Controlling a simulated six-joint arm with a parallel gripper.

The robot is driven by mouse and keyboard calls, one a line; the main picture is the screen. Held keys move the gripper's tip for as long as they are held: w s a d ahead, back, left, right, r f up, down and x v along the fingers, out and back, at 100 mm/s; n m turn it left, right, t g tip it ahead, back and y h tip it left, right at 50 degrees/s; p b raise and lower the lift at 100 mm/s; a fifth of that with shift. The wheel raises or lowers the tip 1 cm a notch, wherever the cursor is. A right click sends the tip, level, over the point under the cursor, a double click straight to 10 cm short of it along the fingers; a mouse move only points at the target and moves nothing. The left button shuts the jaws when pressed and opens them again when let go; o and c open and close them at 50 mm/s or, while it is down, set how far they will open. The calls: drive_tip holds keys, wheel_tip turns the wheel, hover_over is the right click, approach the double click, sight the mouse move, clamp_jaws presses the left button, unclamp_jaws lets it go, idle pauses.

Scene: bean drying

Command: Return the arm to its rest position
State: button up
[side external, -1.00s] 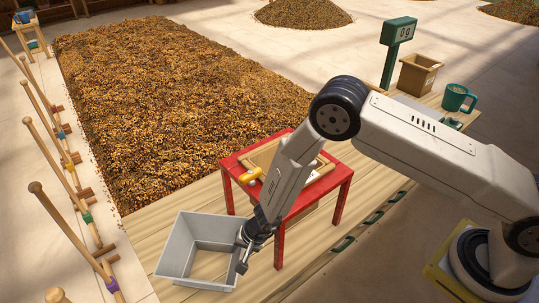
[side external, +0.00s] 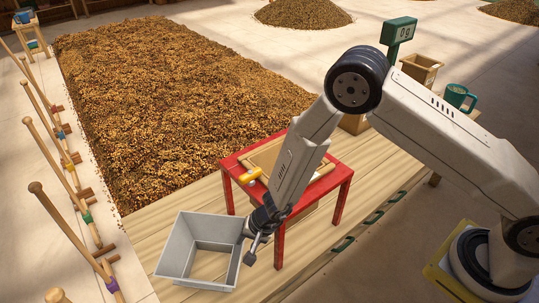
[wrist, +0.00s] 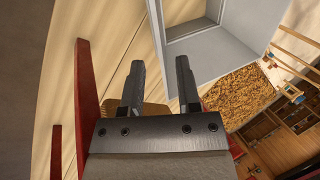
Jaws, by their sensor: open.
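My gripper (side external: 252,250) hangs low, beside the right wall of the grey bin and in front of the red table. In the wrist view my gripper (wrist: 158,72) shows two dark fingers spread apart with nothing between them. My arm reaches in from the right, with its elbow raised above the red table. The arm hides part of the table top.
The grey bin (side external: 173,247) looks empty and stands on the wooden planks. The red table (side external: 343,178) holds a wooden tray and a yellow-handled tool (side external: 250,175).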

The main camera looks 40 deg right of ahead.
drive_tip(key=s+d+r+n, duration=0.1)
drive_tip(key=d+r, duration=0.1)
drive_tip(key=r, duration=0.2)
drive_tip(key=s+d+r+n, duration=0.1)
drive_tip(key=d+r+n, duration=0.1)
drive_tip(key=r, duration=0.3)
drive_tip(key=s+d+r+n, duration=0.1)
drive_tip(key=d+r, duration=0.2)
drive_tip(key=r, duration=0.2)
drive_tip(key=shift+r+n+g, duration=0.2)
drive_tip(key=shift+n+g, duration=0.1)
drive_tip(key=s+d+r+n+h, duration=0.3)
drive_tip(key=s+d+r, duration=0.5)
drive_tip(key=s+d, duration=0.3)
drive_tip(key=d+n, duration=0.1)
drive_tip(key=d, duration=0.2)
drive_tip(key=shift+s+r, duration=0.3)
